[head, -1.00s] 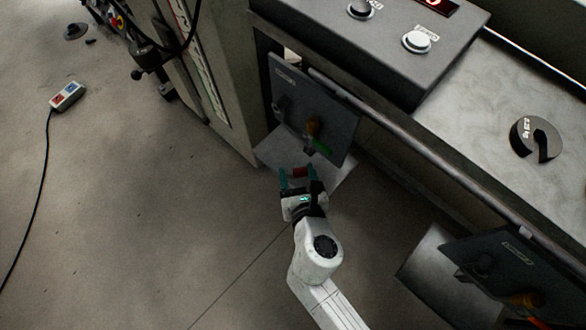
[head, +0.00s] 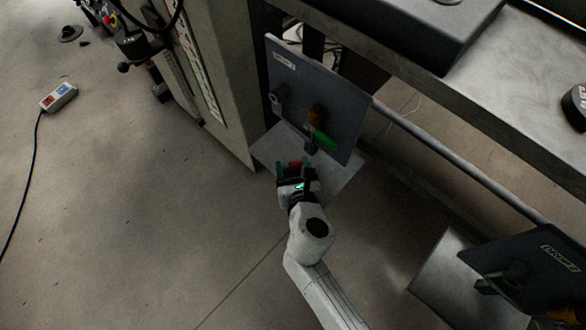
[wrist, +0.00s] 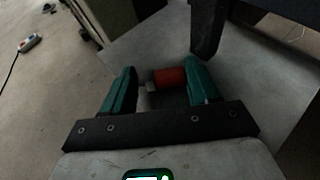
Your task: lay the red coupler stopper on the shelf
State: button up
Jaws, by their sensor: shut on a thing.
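The red coupler stopper (wrist: 169,78) lies crosswise between the teal fingers of my gripper (wrist: 160,88) in the wrist view. Its pale narrow end points to the left finger. The stopper also shows as a small red piece (head: 295,165) in the head view. My gripper (head: 294,172) is shut on it. The grey metal shelf (head: 338,178) juts out below an upright dark panel, and my gripper is at its front part. The shelf also fills the middle of the wrist view (wrist: 230,90). I cannot tell whether the stopper touches the shelf.
A second panel and shelf (head: 445,275) stand at lower right. A long bar (head: 455,160) runs below the bench.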

jog(key=shift+r, duration=0.1)
jog(key=o, duration=1.1)
jog(key=shift+c, duration=0.2)
jog(key=shift+s+r, duration=0.15)
jog(key=shift+s, duration=0.05)
jog(key=p+v, duration=0.4)
jog(key=v, duration=0.7)
jog(key=shift+s, duration=0.2)
jog(key=shift+d+r, duration=0.1)
jog(key=shift+r, duration=0.05)
